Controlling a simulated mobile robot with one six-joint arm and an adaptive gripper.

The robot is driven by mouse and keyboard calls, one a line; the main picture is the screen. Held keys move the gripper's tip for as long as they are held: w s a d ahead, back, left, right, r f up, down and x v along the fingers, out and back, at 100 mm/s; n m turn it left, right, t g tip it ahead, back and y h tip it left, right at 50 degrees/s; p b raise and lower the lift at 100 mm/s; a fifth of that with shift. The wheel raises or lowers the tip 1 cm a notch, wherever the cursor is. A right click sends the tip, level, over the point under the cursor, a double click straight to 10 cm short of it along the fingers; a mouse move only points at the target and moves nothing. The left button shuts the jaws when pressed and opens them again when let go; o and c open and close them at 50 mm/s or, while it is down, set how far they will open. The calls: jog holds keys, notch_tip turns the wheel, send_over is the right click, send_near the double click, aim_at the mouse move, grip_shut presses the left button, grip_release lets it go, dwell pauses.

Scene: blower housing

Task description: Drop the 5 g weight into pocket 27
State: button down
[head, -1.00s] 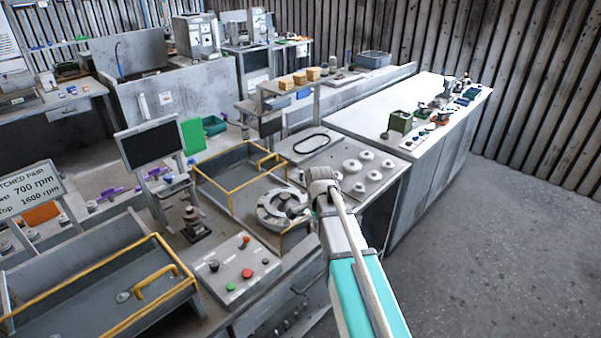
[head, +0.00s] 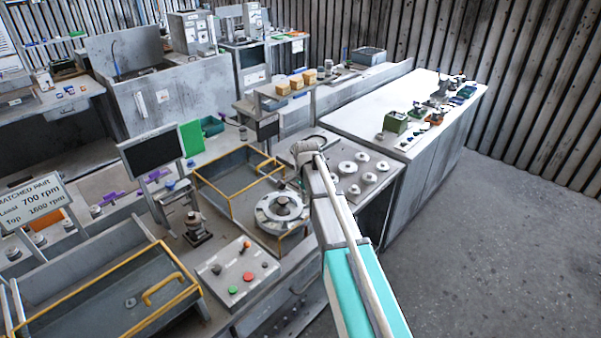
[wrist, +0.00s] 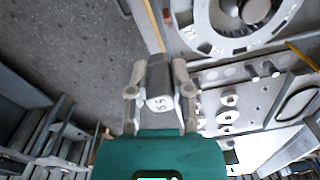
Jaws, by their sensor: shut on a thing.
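My gripper (wrist: 159,88) is shut on a small grey weight in the wrist view. The weight (wrist: 159,84) is a rounded block with a pale end face marked with what looks like "5 g". The round housing with a pale numbered rim (wrist: 203,38) lies beyond the weight, at the upper right of the wrist view. It also shows in the head view (head: 266,215), just left of my arm. The held weight is apart from the rim. I cannot tell which pocket is 27. In the head view my arm hides most of the gripper and the weight.
A plate with several round knobbed weights (head: 348,167) is right of my wrist. A yellow-railed tray (head: 213,190) is behind the housing. A button panel (head: 236,272) stands in front of it, with a monitor (head: 151,147) to the left. Open floor (head: 490,240) lies to the right.

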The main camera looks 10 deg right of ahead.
jog(key=w+r+p, duration=0.1)
jog(key=w, duration=0.1)
jog(key=w+r+p, duration=0.1)
jog(key=w+r, duration=0.1)
jog(key=shift+w+a+r, duration=0.15)
jog(key=shift+w+r, duration=0.15)
jog(key=shift+w, duration=0.05)
jog(key=shift+f, duration=0.15)
notch_tip(320, 180, down, 16)
jog(key=b, duration=1.5)
jog(key=shift+r, duration=0.2)
jog(key=shift+f+b, duration=0.1)
jog(key=shift+b, duration=0.3)
jog(key=shift+s, duration=0.35)
